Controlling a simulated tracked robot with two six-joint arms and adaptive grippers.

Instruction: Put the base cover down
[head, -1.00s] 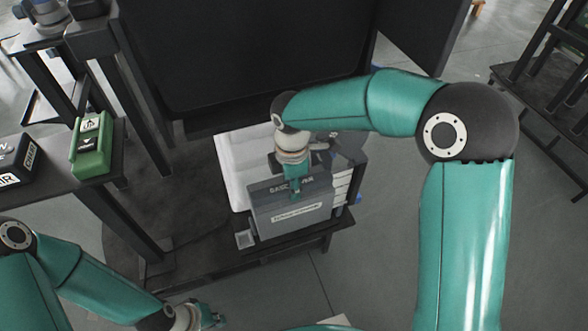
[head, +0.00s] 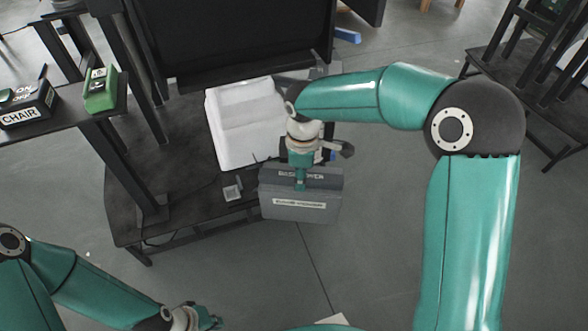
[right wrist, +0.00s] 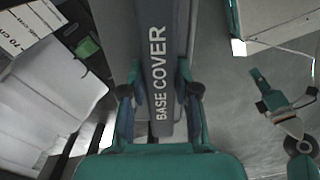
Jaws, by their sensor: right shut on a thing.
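The base cover (head: 300,208) is a grey box-like panel with a white label on its front and lettering along its top edge. My right gripper (head: 300,184) is shut on its top edge and holds it upright, in front of the low dark platform. In the right wrist view the base cover (right wrist: 160,75), with "BASE COVER" printed on it, sits between the two fingers of the right gripper (right wrist: 160,92). My left gripper (head: 207,318) is at the bottom, away from the cover; its finger opening is too small to tell.
A white moulded part (head: 240,125) lies on the dark platform (head: 150,195), with a small grey square piece (head: 232,192) nearby. A green box (head: 100,90) and a black box marked CHAIR (head: 28,106) stand on the left shelf. The grey floor (head: 400,230) right of the platform is clear.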

